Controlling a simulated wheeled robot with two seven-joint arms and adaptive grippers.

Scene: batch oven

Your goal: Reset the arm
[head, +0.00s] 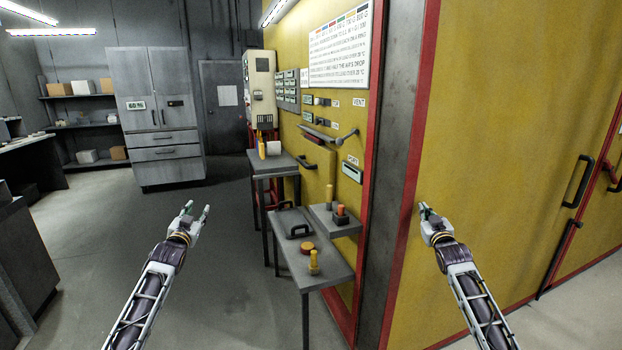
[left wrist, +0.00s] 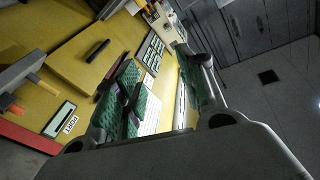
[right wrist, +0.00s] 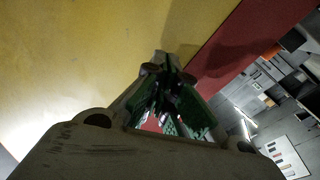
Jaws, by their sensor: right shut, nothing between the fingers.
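My left gripper (head: 197,208) is raised over the open floor to the left of the small tables, with its two fingers apart and nothing between them. In the left wrist view its green-padded fingers (left wrist: 160,90) stand apart. My right gripper (head: 424,207) is raised in front of the yellow oven wall, just right of the grey corner post. In the right wrist view its green-padded fingers (right wrist: 168,95) come together and hold nothing.
A grey table (head: 325,277) with an orange button, a yellow knob and a black handle stands by the yellow oven wall (head: 490,130). A panel of switches and a lever (head: 330,136) is on the oven. A grey cabinet (head: 155,110) stands at the back.

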